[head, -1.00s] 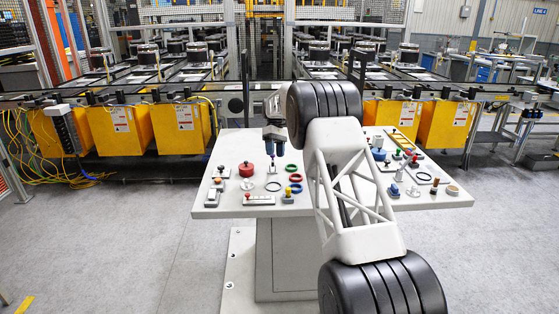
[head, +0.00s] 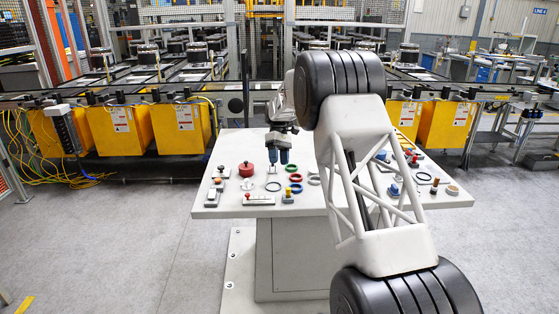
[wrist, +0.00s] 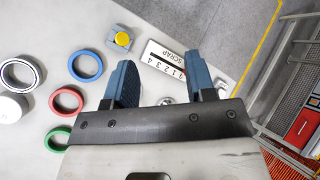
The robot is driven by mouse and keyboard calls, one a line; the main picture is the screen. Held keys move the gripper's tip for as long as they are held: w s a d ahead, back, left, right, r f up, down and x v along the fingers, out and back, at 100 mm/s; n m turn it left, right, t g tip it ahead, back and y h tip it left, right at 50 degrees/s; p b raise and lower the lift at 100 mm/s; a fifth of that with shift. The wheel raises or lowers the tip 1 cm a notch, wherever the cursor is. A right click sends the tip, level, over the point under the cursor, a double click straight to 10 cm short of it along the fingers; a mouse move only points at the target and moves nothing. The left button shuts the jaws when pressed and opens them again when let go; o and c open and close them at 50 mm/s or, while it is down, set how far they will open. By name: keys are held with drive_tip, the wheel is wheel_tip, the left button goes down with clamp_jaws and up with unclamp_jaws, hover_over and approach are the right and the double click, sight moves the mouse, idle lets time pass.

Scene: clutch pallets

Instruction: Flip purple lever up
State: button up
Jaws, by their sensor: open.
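My gripper (head: 278,161) is open, its two blue fingers pointing down low over the left half of the white table. It also shows in the wrist view (wrist: 159,68), with nothing held. I cannot make out a purple lever now. A small whitish piece (head: 272,169) shows at the fingertips in the head view. In the wrist view, a small silvery piece (wrist: 167,101) shows low between the fingers, mostly hidden by the gripper body. I cannot tell whether either belongs to the lever.
A red knob (head: 246,170) stands left of the fingers. Green (head: 291,167), red (head: 295,178) and blue (head: 296,188) rings lie close by to the right. A yellow button (wrist: 122,39) and a labelled plate (wrist: 171,63) lie near the fingers. My arm covers the table's middle.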

drive_tip(key=shift+s, duration=0.4)
drive_tip(key=w+r+m+t, duration=0.1)
drive_tip(key=w+m+t, duration=0.1)
drive_tip(key=w+m, duration=0.1)
drive_tip(key=w+a+r+m+t, duration=0.1)
drive_tip(key=w+m+t, duration=0.1)
drive_tip(key=w, duration=0.4)
drive_tip(key=w+a+m+t, duration=0.1)
drive_tip(key=w+m+t, duration=0.2)
drive_tip(key=w, duration=0.2)
drive_tip(key=shift+w+r+m, duration=0.1)
drive_tip(key=shift+r+m, duration=0.2)
drive_tip(key=shift+r, duration=0.1)
drive_tip(key=shift+w+r+t, duration=0.15)
drive_tip(key=shift+w+t, duration=0.25)
drive_tip(key=shift+f, duration=3.9)
